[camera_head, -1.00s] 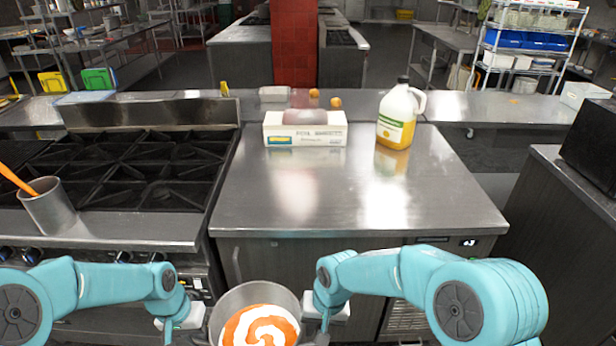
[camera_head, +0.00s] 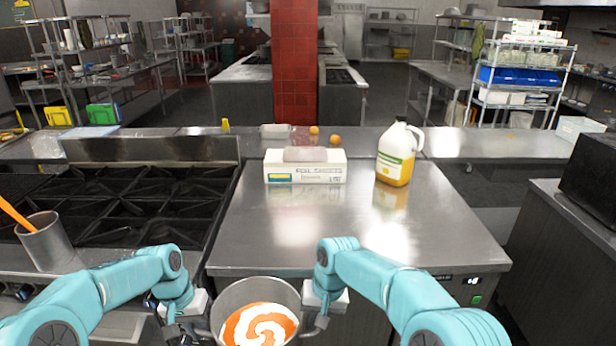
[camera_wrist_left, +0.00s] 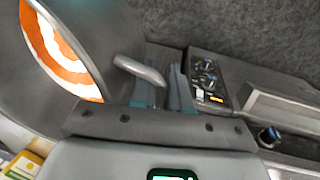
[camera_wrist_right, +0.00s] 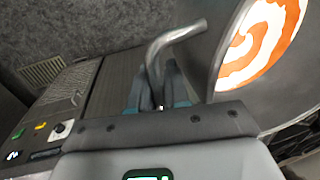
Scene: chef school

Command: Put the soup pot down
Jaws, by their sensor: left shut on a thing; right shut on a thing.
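The soup pot (camera_head: 256,293) is a grey metal pot with orange soup and a white swirl. It is held level in front of the steel counter's near edge, low in the head view. My left gripper (camera_head: 188,331) is shut on the pot's left handle, which shows in the left wrist view (camera_wrist_left: 140,70). My right gripper (camera_head: 320,318) is shut on the right handle, seen in the right wrist view (camera_wrist_right: 172,42). The pot's underside is hidden. The steel counter (camera_head: 330,230) lies beyond the pot, with its front half bare.
A foil sheets box (camera_head: 305,172) and a jug of yellow liquid (camera_head: 398,155) stand toward the back of the counter. A black gas stove (camera_head: 130,205) adjoins on the left, with a metal container (camera_head: 47,245) holding an orange-handled tool. A dark appliance (camera_head: 592,170) stands at the right.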

